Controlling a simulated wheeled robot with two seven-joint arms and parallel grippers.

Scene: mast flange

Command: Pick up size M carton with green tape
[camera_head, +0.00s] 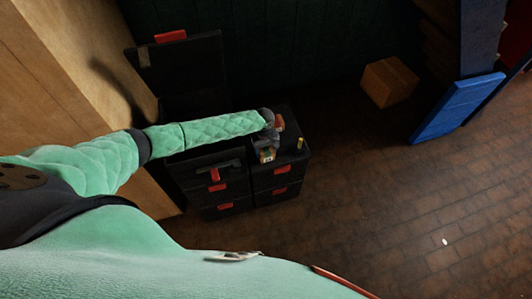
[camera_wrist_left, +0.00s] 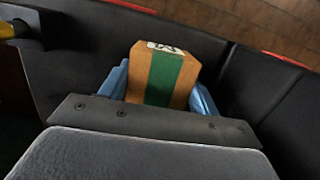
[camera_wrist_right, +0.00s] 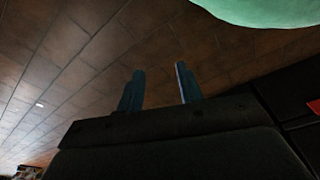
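A small brown carton with a green tape band and a white "M" label (camera_wrist_left: 163,78) is in the left wrist view. It also shows in the head view (camera_head: 267,155), on or just over the black tool chest. My left gripper (camera_head: 271,143) is over the chest. Its blue fingers (camera_wrist_left: 160,98) lie close against both sides of the carton and look shut on it. The carton's lower part is hidden by the gripper body. My right gripper (camera_wrist_right: 161,85) shows in its own wrist view with its fingers apart and nothing between them, over the brick floor.
The black tool chest (camera_head: 228,186) has red latches and a raised lid (camera_head: 190,68) at its back left. A small yellow item (camera_head: 300,143) stands near the carton. A larger cardboard box (camera_head: 388,82) and a blue panel (camera_head: 457,108) are farther right. The floor at right is mostly clear.

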